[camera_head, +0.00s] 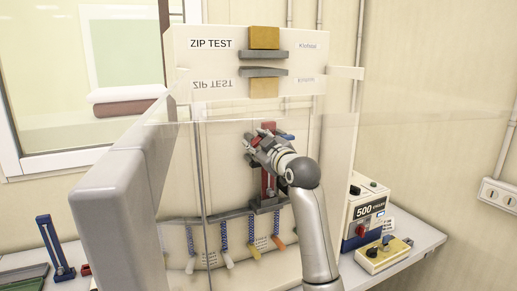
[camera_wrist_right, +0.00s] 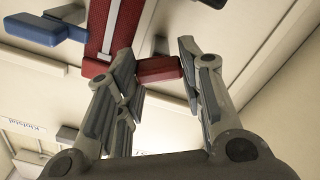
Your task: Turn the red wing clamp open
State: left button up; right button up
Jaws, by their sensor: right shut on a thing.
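The red wing clamp (camera_head: 268,127) is on an upright mount inside the clear-walled ZIP TEST machine, and my right gripper partly covers it in the head view. In the right wrist view, its red wing (camera_wrist_right: 158,69) sticks out sideways between the fingers, beside a long red body (camera_wrist_right: 112,28). My right gripper (camera_head: 257,143) is at the clamp, its fingers on either side of the wing in the right wrist view (camera_wrist_right: 157,62). It is shut on the wing. The exact finger contact is hard to see. My left gripper is not in view.
Clear panels and a thick grey frame post (camera_head: 115,205) stand around the clamp. Below it hang several zips with coloured pulls (camera_head: 254,252). A counter box reading 500 (camera_head: 366,210) and a yellow control box (camera_head: 384,254) stand at right. A blue stand (camera_head: 55,247) is at left.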

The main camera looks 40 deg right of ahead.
jog(key=n, duration=0.5)
jog(key=n+p, duration=0.1)
jog(key=n, duration=0.5)
jog(key=shift+a+f, duration=0.1)
jog(key=shift+f, duration=0.1)
jog(key=shift+n, duration=0.3)
jog(key=o, duration=1)
jog(key=shift+s+a, duration=0.25)
jog(key=shift+s, duration=0.45)
jog(key=v, duration=1)
jog(key=shift+s+r, duration=0.1)
jog(key=shift+s, duration=0.15)
